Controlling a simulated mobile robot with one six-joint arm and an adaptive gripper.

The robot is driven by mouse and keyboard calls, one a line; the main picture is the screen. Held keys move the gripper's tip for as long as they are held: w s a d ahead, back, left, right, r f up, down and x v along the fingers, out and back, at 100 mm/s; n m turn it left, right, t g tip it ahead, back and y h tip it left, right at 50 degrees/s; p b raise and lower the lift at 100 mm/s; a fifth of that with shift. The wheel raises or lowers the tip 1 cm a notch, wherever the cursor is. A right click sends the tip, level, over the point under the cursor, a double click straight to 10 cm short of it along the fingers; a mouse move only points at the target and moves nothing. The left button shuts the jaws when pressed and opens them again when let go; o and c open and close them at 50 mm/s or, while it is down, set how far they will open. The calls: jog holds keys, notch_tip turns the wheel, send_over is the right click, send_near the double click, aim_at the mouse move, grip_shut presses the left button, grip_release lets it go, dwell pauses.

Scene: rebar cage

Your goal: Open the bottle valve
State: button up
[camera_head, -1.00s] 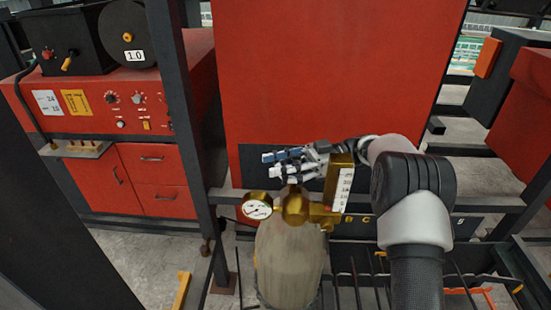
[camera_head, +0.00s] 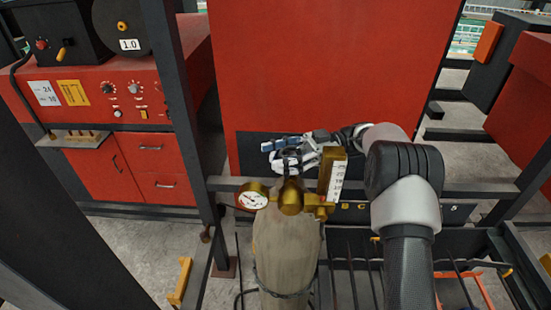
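The gas bottle (camera_head: 287,245) stands upright at the lower middle, with a brass valve and regulator (camera_head: 291,197) on top. A round white-faced gauge (camera_head: 253,196) sits on the regulator's left and a scaled flow meter (camera_head: 333,180) on its right. My gripper (camera_head: 277,153) is just above and behind the valve top, pointing left. Its fingers look apart, with nothing seen between them. The valve's handwheel is not clearly visible, and I cannot tell whether the gripper touches the valve.
A red welding machine (camera_head: 100,105) with knobs and drawers stands at the left behind a dark post (camera_head: 180,110). A large red panel (camera_head: 330,65) rises behind the bottle. Dark rails and thin rods (camera_head: 352,280) surround the bottle at the right.

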jog(key=o, duration=0.3)
jog(key=shift+s+a, duration=0.1)
jog(key=shift+a, duration=0.15)
jog(key=shift+f+t+b, duration=0.25)
jog(key=shift+t+b, duration=0.05)
jog(key=shift+b, duration=1)
jog(key=m+t+p, duration=0.2)
jog(key=t, duration=0.1)
jog(key=w+m+t+y+p, duration=0.1)
jog(key=m+t+p, duration=0.1)
jog(key=t+p, duration=0.1)
jog(key=w+r+m+t+p, duration=0.1)
jog(key=m+t+p, duration=0.1)
jog(key=shift+w+a+t+y, duration=0.1)
jog(key=shift+a+t+y, duration=0.05)
jog(key=shift+t+y, duration=0.2)
